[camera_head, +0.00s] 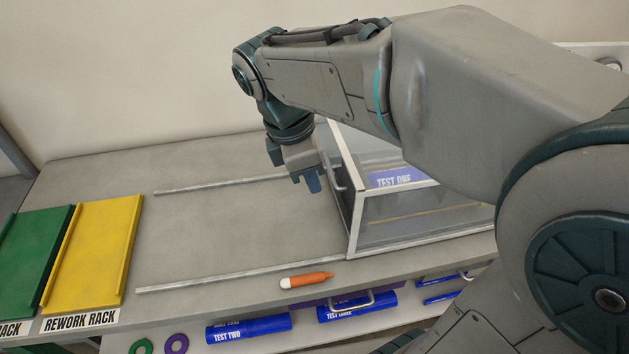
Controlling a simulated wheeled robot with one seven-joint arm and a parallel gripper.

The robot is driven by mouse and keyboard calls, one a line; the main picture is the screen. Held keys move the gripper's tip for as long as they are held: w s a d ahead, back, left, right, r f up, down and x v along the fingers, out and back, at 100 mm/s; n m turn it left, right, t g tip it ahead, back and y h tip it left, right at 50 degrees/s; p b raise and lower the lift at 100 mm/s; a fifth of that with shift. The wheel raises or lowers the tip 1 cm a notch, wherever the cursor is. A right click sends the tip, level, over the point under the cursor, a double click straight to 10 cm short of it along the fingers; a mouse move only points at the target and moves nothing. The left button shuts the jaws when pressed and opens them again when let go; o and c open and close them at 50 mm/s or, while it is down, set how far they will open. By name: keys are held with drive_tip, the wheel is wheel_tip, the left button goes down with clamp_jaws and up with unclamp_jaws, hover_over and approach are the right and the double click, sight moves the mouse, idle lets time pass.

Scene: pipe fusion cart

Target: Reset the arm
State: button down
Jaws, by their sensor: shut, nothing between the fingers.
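My gripper (313,184) hangs from the end of my arm over the grey bench top (225,225), pointing down. Its fingers are shut with nothing between them. It is just left of a clear-walled box (415,215) with a pale frame and a handle on its left side. My arm reaches in from the right and hides the upper part of the box.
Two rails (240,274) run along the bench. An orange marker (306,280) lies near the front edge. Yellow (95,250) and green (32,255) racks are at left. Blue cylinders (248,329) and rings (176,344) sit below the front edge. The bench middle is clear.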

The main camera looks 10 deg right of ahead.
drive_tip(key=s+d+f+m+t+y, duration=0.1)
drive_tip(key=s+d+f+m, duration=0.1)
drive_tip(key=m, duration=0.7)
drive_tip(key=s+d+f+m+t+y, duration=0.1)
drive_tip(key=s+d+f+m+t, duration=0.1)
drive_tip(key=s+d+m, duration=0.3)
drive_tip(key=shift+d+f+m+y, duration=0.4)
drive_tip(key=shift+d+f+m, duration=0.3)
drive_tip(key=shift+m, duration=1.6)
drive_tip(key=shift+s+r, duration=0.1)
